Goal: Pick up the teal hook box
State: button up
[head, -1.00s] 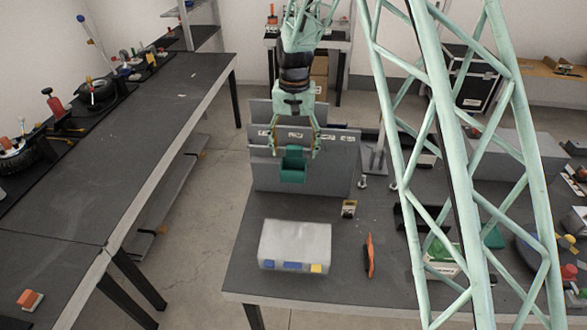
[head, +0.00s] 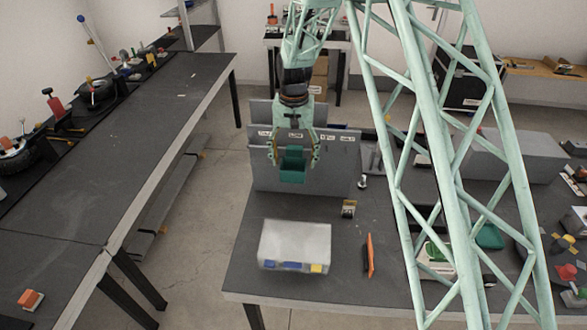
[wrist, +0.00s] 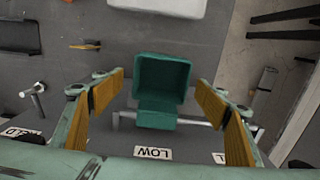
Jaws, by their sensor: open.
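The teal hook box (head: 291,170) hangs on the front of an upright grey panel (head: 262,176) on the table. In the wrist view the teal hook box (wrist: 161,88) shows its open top, which looks empty, with a "LOW" label (wrist: 153,153) beside it. My gripper (head: 293,164) is open, with one finger on each side of the box. In the wrist view my gripper's (wrist: 160,92) yellow-padded fingers stand apart from the box, with a gap on both sides.
A long dark bench (head: 150,125) runs along the left, with open floor between.

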aim_at(293, 167)
jog(key=shift+f, duration=1.75)
jog(key=c, duration=1)
